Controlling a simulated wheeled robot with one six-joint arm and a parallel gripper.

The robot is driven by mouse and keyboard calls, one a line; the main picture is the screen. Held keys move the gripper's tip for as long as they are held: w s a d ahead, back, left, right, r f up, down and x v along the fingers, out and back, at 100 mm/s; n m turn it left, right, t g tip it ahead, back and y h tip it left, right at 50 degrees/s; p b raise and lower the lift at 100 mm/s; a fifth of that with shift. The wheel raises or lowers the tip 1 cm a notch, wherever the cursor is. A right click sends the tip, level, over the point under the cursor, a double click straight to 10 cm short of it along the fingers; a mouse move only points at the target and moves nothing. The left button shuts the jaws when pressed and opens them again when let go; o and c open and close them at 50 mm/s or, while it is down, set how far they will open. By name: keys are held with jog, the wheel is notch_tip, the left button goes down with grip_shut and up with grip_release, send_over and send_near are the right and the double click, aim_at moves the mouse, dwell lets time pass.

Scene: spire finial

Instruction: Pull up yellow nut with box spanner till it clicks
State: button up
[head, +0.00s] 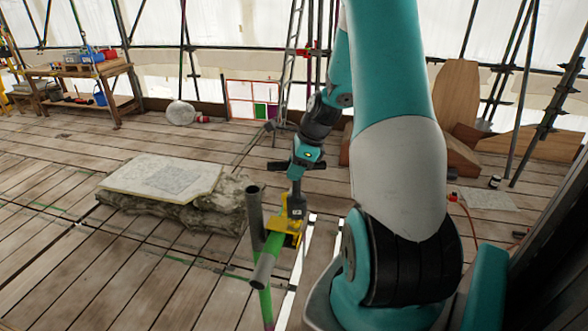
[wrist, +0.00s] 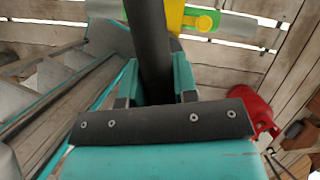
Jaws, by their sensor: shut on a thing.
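My gripper (head: 297,183) points down in the head view, over a yellow fitting (head: 286,230) on the scaffold tubes. In the wrist view my gripper (wrist: 156,88) is shut on a dark tube, the box spanner (wrist: 150,40), with a teal finger on each side. The spanner (head: 296,205) stands roughly upright, its lower end at the yellow fitting. The wrist view also shows yellow metal (wrist: 176,14) just beyond the spanner and a green bar with a round yellow piece (wrist: 205,21). The nut cannot be told apart; the spanner's far end is hidden.
A grey upright tube (head: 254,215) stands close left of the spanner, beside a green tube (head: 266,305). A stone slab (head: 160,175) lies left on the plank deck. A workbench (head: 80,70) stands far left. A red object (wrist: 255,110) shows in the wrist view.

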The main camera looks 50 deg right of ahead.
aim_at(295, 183)
jog(key=shift+f+b, duration=2.4)
jog(key=shift+f, duration=0.1)
jog(key=m+h+b, duration=0.1)
jog(key=m+b, duration=0.1)
jog(key=m, duration=0.1)
jog(key=shift+t, duration=0.3)
jog(key=shift+r+m+p, duration=0.2)
jog(key=shift+m+p, duration=0.2)
jog(key=shift+m, duration=0.3)
jog(key=shift+m+h+p, duration=0.45)
jog(key=shift+m+h, duration=0.15)
jog(key=shift+m, duration=0.4)
jog(key=shift+f, duration=0.1)
notch_tip(295, 183, up, 8)
jog(key=p, duration=0.7)
jog(key=shift+f, duration=0.3)
